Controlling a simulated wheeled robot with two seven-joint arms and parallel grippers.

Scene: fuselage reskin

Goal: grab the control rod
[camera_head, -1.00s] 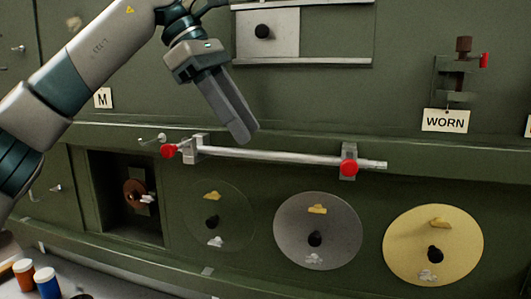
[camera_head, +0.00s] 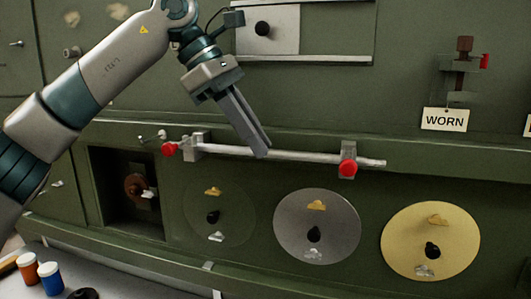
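The control rod (camera_head: 305,155) is a pale metal bar that runs level along the green panel. It sits in two grey brackets, the left bracket (camera_head: 195,146) and the right bracket (camera_head: 348,153), each with a red knob. My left gripper (camera_head: 263,152) comes down from the upper left, and its long grey fingertips overlap the middle of the rod in the head view. The fingers look close together, and I cannot tell whether the rod lies between them or behind them. My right gripper is out of view.
Below the rod are an open recess (camera_head: 125,205) and round dark green, grey (camera_head: 318,225) and yellow (camera_head: 430,240) discs. A part tagged WORN (camera_head: 445,119) hangs at upper right. An orange jar (camera_head: 27,270) and a blue jar (camera_head: 50,280) stand at lower left.

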